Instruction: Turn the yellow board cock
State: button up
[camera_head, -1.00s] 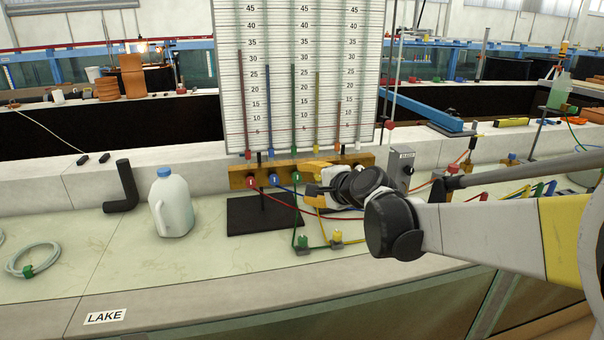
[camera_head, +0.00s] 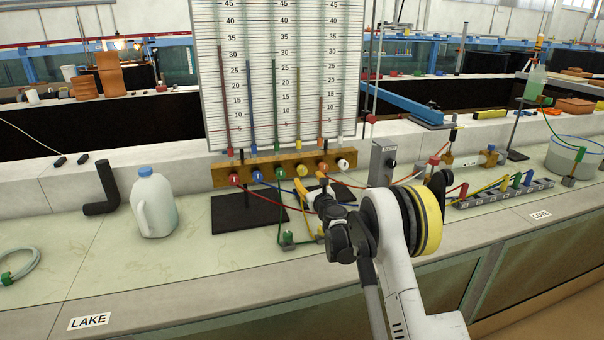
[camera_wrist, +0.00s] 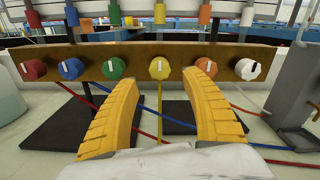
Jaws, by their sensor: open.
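The yellow board cock (camera_wrist: 159,68) is a round knob with a white mark that stands roughly upright. It sits on the wooden manifold bar between the green cock (camera_wrist: 113,68) and the orange cock (camera_wrist: 206,66); the head view also shows it (camera_head: 301,170). My gripper (camera_wrist: 160,80) is open and empty, its two yellow fingers pointing at the bar. In the wrist view the yellow cock shows between the fingertips, apart from both. In the head view my gripper (camera_head: 311,184) is just in front of and below the bar.
Red (camera_wrist: 33,70), blue (camera_wrist: 71,69) and white (camera_wrist: 247,69) cocks share the bar. Coloured tubes hang below it. A grey switch box (camera_head: 382,163) stands to the right. A white jug (camera_head: 153,205) stands to the left on the bench.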

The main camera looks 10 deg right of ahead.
aim_at(303, 172)
jog(key=w, duration=0.2)
jog(key=w+b, duration=0.1)
jog(key=w, duration=0.1)
jog(key=w+b, duration=0.1)
jog(key=w, duration=0.1)
jog(key=shift+w+a+f, duration=0.15)
jog(key=shift+w+a, duration=0.1)
jog(key=shift+w, duration=0.6)
jog(key=c, duration=1.2)
